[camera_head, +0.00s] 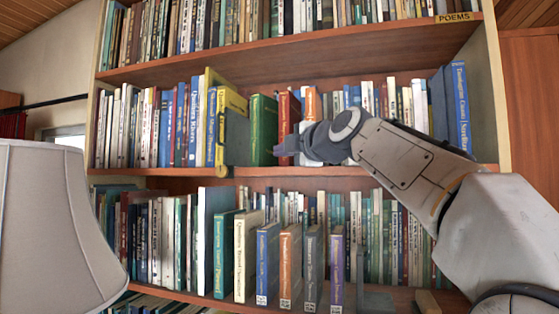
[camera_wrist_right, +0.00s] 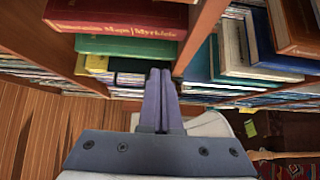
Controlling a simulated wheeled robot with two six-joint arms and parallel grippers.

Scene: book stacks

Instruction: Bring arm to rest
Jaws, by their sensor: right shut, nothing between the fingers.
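My right arm reaches in from the right across the bookshelf in the head view. My right gripper (camera_head: 290,148) is in front of the middle shelf, near the red book (camera_head: 287,118) and the green book (camera_head: 263,128). In the right wrist view its two fingers (camera_wrist_right: 158,95) are pressed together with nothing between them. The red book (camera_wrist_right: 120,18) and green book (camera_wrist_right: 125,46) lie beyond the fingers there. I cannot tell whether the gripper touches any book. My left gripper is not in view.
The shelf board (camera_head: 300,170) runs just below the right gripper. Several books, including a purple one (camera_head: 336,270), stand forward on the lower shelf. A lampshade (camera_head: 55,230) fills the lower left. A wooden floor (camera_wrist_right: 35,130) shows in the right wrist view.

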